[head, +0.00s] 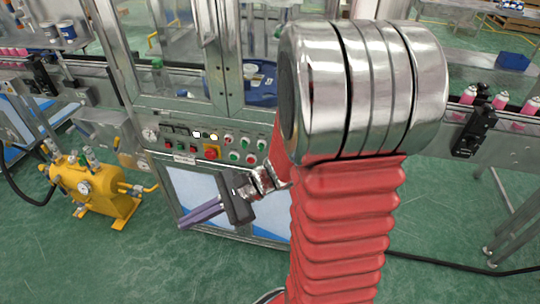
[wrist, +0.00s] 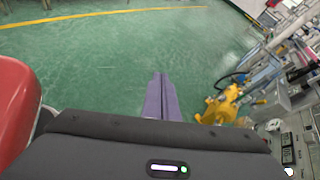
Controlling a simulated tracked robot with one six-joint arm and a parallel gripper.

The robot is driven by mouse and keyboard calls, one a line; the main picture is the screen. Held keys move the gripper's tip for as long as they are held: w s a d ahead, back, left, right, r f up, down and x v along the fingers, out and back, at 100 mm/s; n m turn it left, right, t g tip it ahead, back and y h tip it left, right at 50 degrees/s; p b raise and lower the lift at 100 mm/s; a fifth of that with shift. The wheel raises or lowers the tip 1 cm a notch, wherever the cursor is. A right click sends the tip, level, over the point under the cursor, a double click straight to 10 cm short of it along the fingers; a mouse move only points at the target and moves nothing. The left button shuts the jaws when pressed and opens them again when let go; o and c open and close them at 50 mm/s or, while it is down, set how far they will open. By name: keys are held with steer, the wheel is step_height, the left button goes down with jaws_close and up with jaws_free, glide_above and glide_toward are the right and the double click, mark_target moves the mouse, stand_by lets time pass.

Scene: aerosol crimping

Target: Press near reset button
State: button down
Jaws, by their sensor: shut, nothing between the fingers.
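The machine's control panel (head: 180,142) is in the middle of the head view, with a gauge, dark displays, lit square lamps and several small red, green and white buttons (head: 232,155). Labels are too small to read, so I cannot tell which is the near reset button. My gripper (head: 183,222) is below and in front of the panel, apart from it, with its purple fingers shut and empty, pointing left. In the wrist view the shut fingers (wrist: 157,86) point over the floor, with part of the panel (wrist: 290,150) at the right edge. My arm covers the panel's right side.
A red knob on a yellow plate (head: 211,152) is on the panel. A yellow pump (head: 90,187) stands on the green floor at left. The conveyor (head: 490,120) carries pink cans at right. Open floor lies in front of the machine.

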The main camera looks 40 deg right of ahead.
steer(key=w+d+f+m+t+h, duration=0.25)
steer(key=w+d+m+t, duration=0.2)
steer(key=d+m, duration=0.3)
steer(key=w+d+f+m+t+h, duration=0.1)
steer(key=w+d+f+m+t, duration=0.25)
steer(key=d+m+t, duration=0.35)
steer(key=s+d+f+m+h, duration=0.2)
steer(key=d+f+m+h, duration=0.3)
steer(key=d, duration=0.3)
steer(key=s+d+f+m+h, duration=0.3)
steer(key=d+f+m+h, duration=0.2)
steer(key=d+f+m, duration=0.1)
steer(key=d+f, duration=0.1)
steer(key=d, duration=0.1)
steer(key=shift+s+d, duration=0.3)
steer(key=shift+d, duration=0.05)
steer(key=shift+h, duration=0.25)
steer(key=w+d, duration=0.5)
steer(key=d, duration=0.2)
steer(key=shift+w, duration=0.2)
steer(key=shift+w+d, duration=0.1)
steer(key=shift+w+d, duration=0.15)
steer(key=shift+d, duration=0.05)
